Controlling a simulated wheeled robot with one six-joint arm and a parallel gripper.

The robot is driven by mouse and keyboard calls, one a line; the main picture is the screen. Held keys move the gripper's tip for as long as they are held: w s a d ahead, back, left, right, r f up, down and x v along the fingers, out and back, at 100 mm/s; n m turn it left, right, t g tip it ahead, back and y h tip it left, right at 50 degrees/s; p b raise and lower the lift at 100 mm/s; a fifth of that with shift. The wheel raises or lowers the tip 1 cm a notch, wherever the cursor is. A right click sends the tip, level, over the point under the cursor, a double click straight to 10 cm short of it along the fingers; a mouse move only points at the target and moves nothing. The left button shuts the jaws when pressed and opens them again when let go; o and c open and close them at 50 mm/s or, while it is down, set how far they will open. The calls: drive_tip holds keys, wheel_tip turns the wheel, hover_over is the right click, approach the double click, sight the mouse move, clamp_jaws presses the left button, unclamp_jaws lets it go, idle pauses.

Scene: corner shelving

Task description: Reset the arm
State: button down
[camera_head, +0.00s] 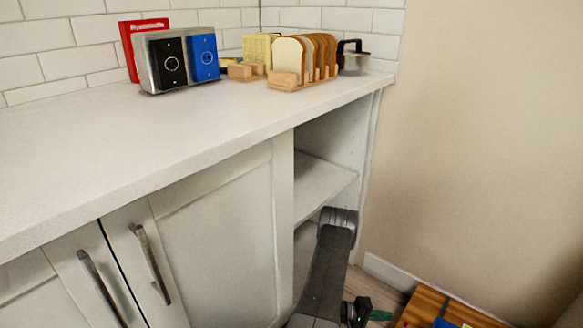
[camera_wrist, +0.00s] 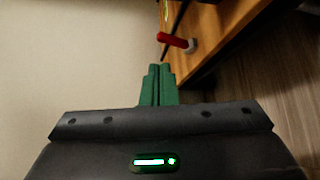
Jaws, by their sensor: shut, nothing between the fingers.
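My gripper (camera_wrist: 159,84) shows in the wrist view as two green fingers pressed together, with nothing between them. Beyond the fingertips are a beige wall and the edge of a wooden piece. In the head view my dark arm rises in front of the open corner shelves at the lower right. A bit of green at my gripper (camera_head: 378,315) shows at the bottom edge, near the wooden piece on the floor. Most of my gripper is hidden or out of frame there.
The wooden piece (camera_wrist: 215,38) has a red-handled item (camera_wrist: 175,41) at its edge. The open shelf (camera_head: 318,185) is empty where visible. The white counter (camera_head: 150,130) holds a bread rack (camera_head: 300,83) and a metal holder (camera_head: 150,75) with black and blue items. Wood floor (camera_wrist: 265,95) is clear.

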drive_tip(key=w+d+f+n+y, duration=0.2)
drive_tip(key=w+d, duration=0.3)
drive_tip(key=d, duration=0.1)
drive_tip(key=shift+g, duration=0.3)
drive_tip(key=shift+w+p+v, duration=0.2)
drive_tip(key=shift+p+v, duration=0.35)
drive_tip(key=shift+v, duration=0.6)
drive_tip(key=shift+w+p+v, duration=0.15)
drive_tip(key=shift+p+v, duration=0.4)
drive_tip(key=shift+v, duration=0.65)
drive_tip(key=shift+f, duration=0.1)
